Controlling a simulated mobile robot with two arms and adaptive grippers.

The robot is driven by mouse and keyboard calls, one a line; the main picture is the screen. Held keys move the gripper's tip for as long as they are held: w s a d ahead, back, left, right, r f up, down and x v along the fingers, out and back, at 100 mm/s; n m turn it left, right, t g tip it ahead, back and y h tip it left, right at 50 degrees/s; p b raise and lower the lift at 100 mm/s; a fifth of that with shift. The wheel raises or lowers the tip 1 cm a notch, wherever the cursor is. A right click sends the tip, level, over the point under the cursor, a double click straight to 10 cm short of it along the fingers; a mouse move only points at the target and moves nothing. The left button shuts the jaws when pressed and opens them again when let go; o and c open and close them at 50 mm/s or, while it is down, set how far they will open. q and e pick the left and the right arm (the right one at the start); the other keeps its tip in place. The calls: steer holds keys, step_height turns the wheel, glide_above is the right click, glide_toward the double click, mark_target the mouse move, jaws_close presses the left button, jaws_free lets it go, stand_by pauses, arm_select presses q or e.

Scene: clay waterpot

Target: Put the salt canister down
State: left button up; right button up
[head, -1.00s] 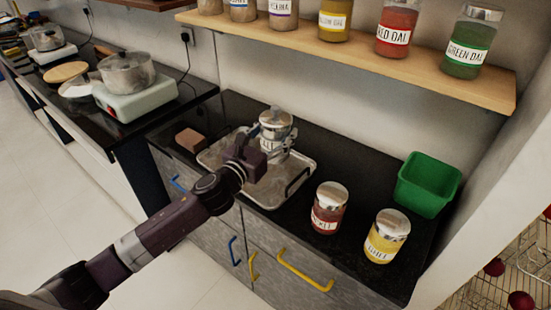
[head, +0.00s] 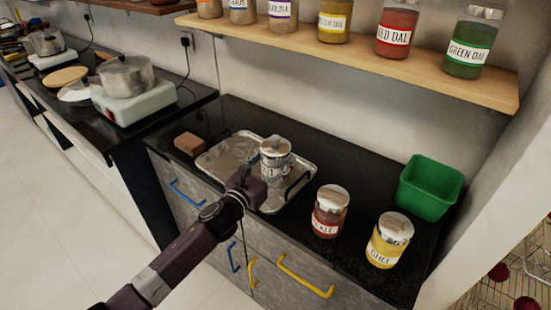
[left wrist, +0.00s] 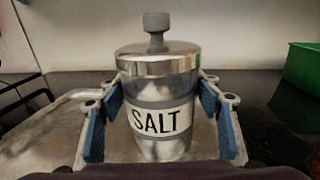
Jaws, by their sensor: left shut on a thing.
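My left gripper (head: 268,174) is shut on the salt canister. In the left wrist view, the canister (left wrist: 160,118) faces me with its SALT label, and a blue-padded finger lies on each side. Its base is low over the tray, partly hidden by my gripper; I cannot tell whether it touches. My right gripper is out of view.
A red-content jar (head: 329,212) and a yellow ghee jar (head: 388,241) stand right of the tray. A green bin (head: 430,188) is at the back right. A brown block (head: 189,144) lies left of the tray. A shelf (head: 380,62) with several jars hangs above.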

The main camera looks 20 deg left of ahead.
arm_select(q)
steer(key=shift+r, duration=0.1)
steer(key=o, duration=2)
steer(key=shift+c, duration=0.2)
steer(key=v, duration=1.2)
steer(key=shift+p, duration=0.35)
